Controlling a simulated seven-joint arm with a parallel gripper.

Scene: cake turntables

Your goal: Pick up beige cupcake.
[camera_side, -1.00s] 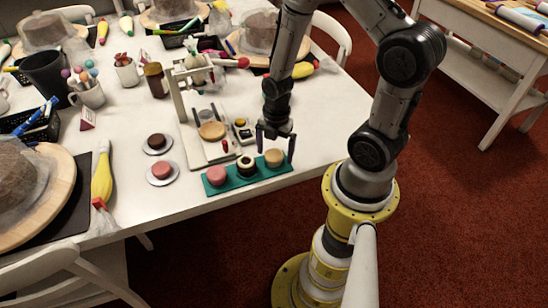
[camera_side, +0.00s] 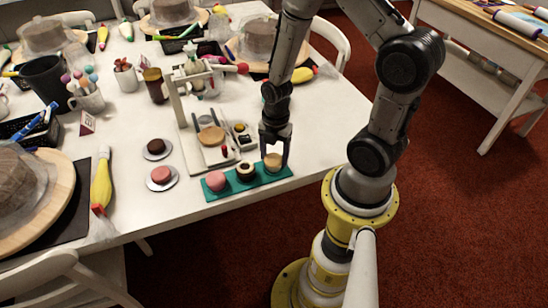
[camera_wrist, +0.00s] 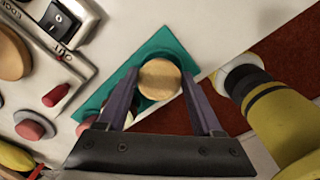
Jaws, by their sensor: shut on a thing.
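The beige cupcake (camera_side: 273,161) is at the right end of the teal tray (camera_side: 222,192) on the white table. My gripper (camera_side: 273,164) is lowered over it, one finger on each side, shut on it. In the wrist view the beige cupcake (camera_wrist: 160,79) shows its round top between the two fingertips of my gripper (camera_wrist: 160,90). Whether its base is clear of the tray cannot be told.
A pink cupcake (camera_side: 215,181) and a dark cupcake with a pale top (camera_side: 245,170) stand on the same tray. Two small plates with cakes (camera_side: 161,178) lie to the left. A white stand (camera_side: 180,115) with a round beige piece rises behind. The table's front edge is close to the tray.

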